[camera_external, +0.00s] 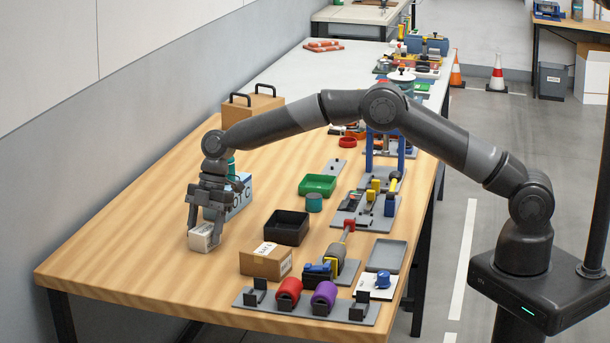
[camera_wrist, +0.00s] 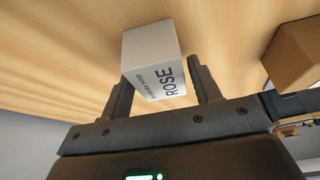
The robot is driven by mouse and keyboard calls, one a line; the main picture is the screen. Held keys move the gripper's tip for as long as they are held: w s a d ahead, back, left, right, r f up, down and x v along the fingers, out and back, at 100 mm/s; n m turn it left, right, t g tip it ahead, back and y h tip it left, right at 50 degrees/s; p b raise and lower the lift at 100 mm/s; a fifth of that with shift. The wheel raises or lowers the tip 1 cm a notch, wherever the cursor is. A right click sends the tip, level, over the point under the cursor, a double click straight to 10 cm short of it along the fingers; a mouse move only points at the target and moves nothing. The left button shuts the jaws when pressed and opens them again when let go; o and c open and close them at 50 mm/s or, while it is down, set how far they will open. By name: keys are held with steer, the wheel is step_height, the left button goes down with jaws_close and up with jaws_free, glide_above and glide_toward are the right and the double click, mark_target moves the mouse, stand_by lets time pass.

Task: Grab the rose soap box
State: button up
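The rose soap box (camera_external: 203,237) is a small white box on the wooden table near its left front part. In the wrist view the box (camera_wrist: 155,62) shows the printed word ROSE on the side facing me. My gripper (camera_external: 207,222) points down at the box from above. In the wrist view the two dark fingers of the gripper (camera_wrist: 160,83) stand apart, one on each side of the box's near end. A thin gap shows at the right finger; contact at the left finger is unclear. The box appears to rest on the table.
A light blue lettered box (camera_external: 241,196) stands just behind my gripper. A black tray (camera_external: 287,228) and a brown carton (camera_external: 266,262) stand to the right; a carton also shows in the wrist view (camera_wrist: 295,50). The table to the left and front is clear.

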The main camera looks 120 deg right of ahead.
steer(key=c, duration=0.7)
steer(key=shift+c, duration=0.6)
steer(key=shift+r, duration=0.1)
